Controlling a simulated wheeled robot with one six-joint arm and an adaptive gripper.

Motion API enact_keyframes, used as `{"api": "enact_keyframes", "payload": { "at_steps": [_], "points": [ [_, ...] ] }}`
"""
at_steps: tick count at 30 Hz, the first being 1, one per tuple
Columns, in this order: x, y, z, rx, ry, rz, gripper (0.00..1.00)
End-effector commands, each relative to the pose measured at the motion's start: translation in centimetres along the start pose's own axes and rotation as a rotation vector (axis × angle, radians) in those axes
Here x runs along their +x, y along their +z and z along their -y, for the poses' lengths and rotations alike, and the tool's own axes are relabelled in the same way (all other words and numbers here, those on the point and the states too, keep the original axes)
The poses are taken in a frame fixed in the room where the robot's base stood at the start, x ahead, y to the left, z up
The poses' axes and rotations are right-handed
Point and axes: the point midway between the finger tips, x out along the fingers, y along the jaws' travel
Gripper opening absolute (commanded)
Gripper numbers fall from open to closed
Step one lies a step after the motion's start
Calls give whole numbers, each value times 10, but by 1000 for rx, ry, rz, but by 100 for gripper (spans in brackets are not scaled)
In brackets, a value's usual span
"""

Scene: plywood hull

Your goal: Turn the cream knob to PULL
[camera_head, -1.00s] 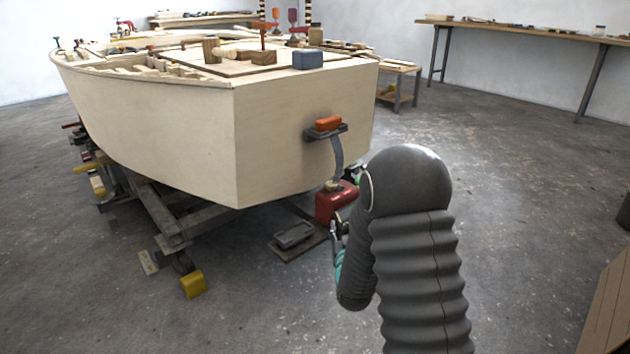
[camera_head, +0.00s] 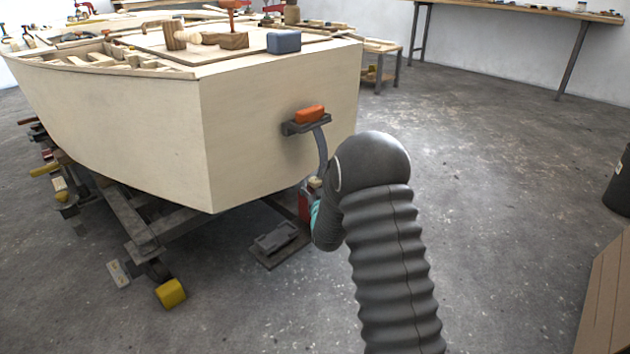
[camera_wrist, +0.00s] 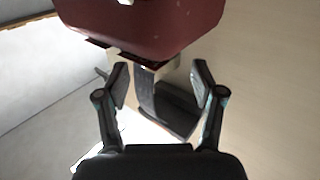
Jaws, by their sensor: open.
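The cream knob (camera_head: 315,183) shows small in the head view, on top of a red housing (camera_head: 304,205) low beside the hull's flat end. My arm hides most of the housing there. In the wrist view the red housing (camera_wrist: 140,25) fills the top, and cream parts of the knob (camera_wrist: 168,68) show just below it, partly covered by a dark curved strip. My gripper (camera_wrist: 160,78) is open, its two fingers spread on either side of the cream and dark parts, with a gap at both sides. I cannot read any marking or the knob's setting.
A dark curved strip (camera_head: 321,150) rises from the housing to a bracket with an orange block (camera_head: 309,114) on the plywood hull (camera_head: 260,125). A grey block on a plate (camera_head: 274,240) lies on the floor under the hull.

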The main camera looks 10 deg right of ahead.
Motion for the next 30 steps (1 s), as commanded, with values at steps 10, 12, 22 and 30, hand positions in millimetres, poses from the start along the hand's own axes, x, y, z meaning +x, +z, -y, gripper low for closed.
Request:
{"api": "enact_keyframes", "payload": {
  "at_steps": [10, 12, 22, 30],
  "points": [
    [33, 0, 2, 0, -3, 0, 68],
    [34, 0, 2, 0, -3, 0, 68],
    [34, 0, 2, 0, -3, 1, 43],
    [34, 0, 2, 0, -2, 0, 7]
  ]
}}
